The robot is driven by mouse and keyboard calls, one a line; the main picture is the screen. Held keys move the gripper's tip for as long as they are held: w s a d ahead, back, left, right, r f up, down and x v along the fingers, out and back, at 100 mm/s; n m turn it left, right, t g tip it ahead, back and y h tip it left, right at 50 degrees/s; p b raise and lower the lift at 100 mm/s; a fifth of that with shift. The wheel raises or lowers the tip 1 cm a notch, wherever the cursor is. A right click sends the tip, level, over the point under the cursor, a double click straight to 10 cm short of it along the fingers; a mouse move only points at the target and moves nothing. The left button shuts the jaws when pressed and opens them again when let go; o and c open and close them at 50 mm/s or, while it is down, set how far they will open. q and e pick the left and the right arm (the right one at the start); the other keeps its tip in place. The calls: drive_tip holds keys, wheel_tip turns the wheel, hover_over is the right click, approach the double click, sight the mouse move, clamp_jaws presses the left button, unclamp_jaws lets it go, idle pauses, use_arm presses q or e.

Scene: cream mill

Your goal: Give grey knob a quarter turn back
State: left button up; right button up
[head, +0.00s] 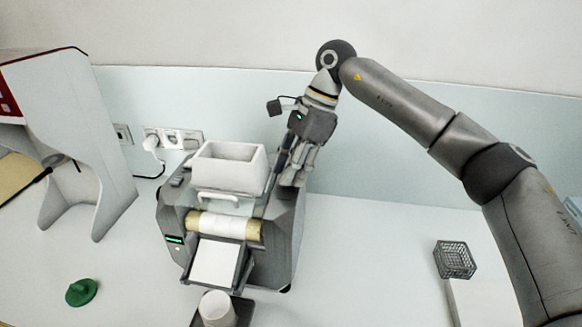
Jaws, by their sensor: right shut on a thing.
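The cream mill (282,262) stands on the bench left of centre, a dark grey box with a white hopper (228,168) on top and pale rollers in front. My right gripper (290,180) points down at the mill's right side, close behind the hopper's right edge. It is shut, with its fingertips at the mill's upper right side. The grey knob cannot be made out; the fingers and the mill's body may hide it. My left gripper is not in the picture.
A white cup (217,309) stands below the mill's front chute (215,263). A green knobbed piece (81,292) lies at left, near a tall white machine (85,140). A dark wire basket (455,259) sits at right.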

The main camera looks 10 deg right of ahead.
drive_tip(key=shift+w+r+n+g+h+p, duration=0.15)
drive_tip(key=shift+n+g+p, duration=0.2)
drive_tip(key=shift+n, duration=0.75)
drive_tip(key=shift+r+n+g+h+p, duration=0.1)
drive_tip(key=shift+n+g+h+p, duration=0.2)
drive_tip(key=shift+n, duration=0.8)
drive_tip(key=o, duration=0.9)
drive_tip(key=shift+c, duration=0.2)
drive_tip(key=shift+o, duration=0.7)
drive_tip(key=shift+f, duration=0.2)
drive_tip(key=v, duration=1.2)
drive_tip(key=shift+w+d, duration=0.15)
